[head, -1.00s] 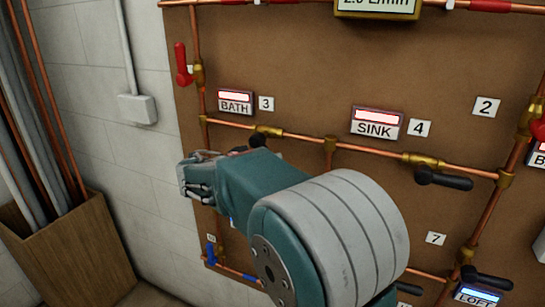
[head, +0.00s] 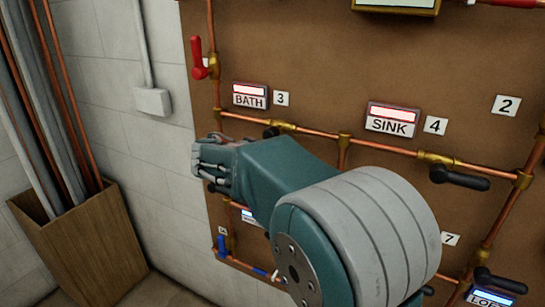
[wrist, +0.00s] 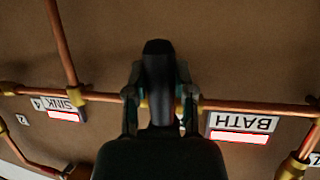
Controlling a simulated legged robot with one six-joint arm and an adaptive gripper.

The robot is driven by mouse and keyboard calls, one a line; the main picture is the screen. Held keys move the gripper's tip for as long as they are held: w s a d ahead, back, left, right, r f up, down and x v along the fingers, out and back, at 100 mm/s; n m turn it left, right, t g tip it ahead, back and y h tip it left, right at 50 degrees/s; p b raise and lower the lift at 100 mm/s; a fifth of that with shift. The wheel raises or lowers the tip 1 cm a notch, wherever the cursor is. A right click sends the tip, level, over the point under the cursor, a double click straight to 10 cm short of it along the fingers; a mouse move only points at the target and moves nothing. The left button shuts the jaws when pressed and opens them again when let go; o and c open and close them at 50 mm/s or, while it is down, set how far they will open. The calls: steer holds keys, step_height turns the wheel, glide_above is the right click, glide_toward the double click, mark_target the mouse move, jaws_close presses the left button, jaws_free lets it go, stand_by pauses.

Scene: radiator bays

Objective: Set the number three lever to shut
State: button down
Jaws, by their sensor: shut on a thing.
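The number three valve (head: 285,127) sits on the copper pipe below the BATH label (head: 250,96) and the 3 tag (head: 281,99). In the head view, a black end of its lever (head: 270,132) shows beside the brass; my arm and gripper hide most of the rest. My gripper (head: 214,165) is in front of the board, left of and below the valve. In the upside-down wrist view, my gripper (wrist: 159,98) has a finger on each side of the black lever (wrist: 158,65) and is shut on it. There the lever lies across the pipe.
The SINK valve's black lever (head: 460,178) lies along its pipe at the right. A red lever (head: 197,58) is at upper left, a blue one (head: 221,245) at lower left. A wooden bin (head: 85,240) of pipes stands left.

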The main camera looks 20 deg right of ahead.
steer(key=shift+f, duration=0.35)
steer(key=shift+c, duration=2.2)
jaws_free()
steer(key=shift+w, duration=0.15)
steer(key=shift+r, duration=0.15)
steer(key=shift+a, duration=0.1)
steer(key=shift+a+r, duration=0.2)
steer(key=shift+a, duration=0.05)
steer(key=v, duration=1.1)
steer(key=shift+a, duration=0.15)
